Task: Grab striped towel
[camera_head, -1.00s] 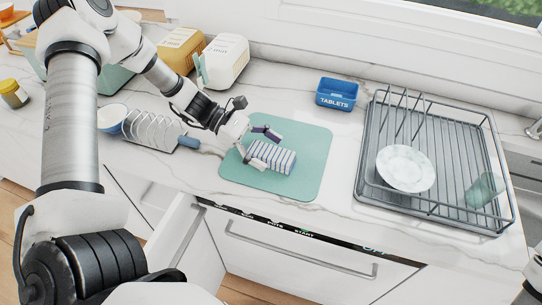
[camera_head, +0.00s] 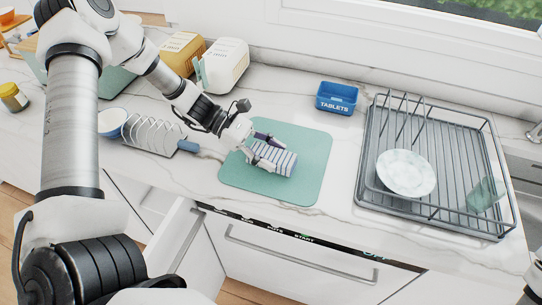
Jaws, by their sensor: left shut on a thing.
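The striped towel (camera_head: 283,160), folded into a small blue-and-white block, lies on the green mat (camera_head: 308,180) on the counter. My left gripper (camera_head: 268,153) comes in from the left and is shut on the towel at its left part, with the fingers covering that end. The towel looks to be at mat level; I cannot tell whether it is lifted at all. My right gripper is not in view.
A dish rack (camera_head: 440,205) with a white plate (camera_head: 406,172) stands on the right. A blue tablets box (camera_head: 337,97) is behind the mat. A metal toast rack (camera_head: 152,134) and a bowl (camera_head: 112,120) are at left. An open drawer (camera_head: 180,240) is below the counter.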

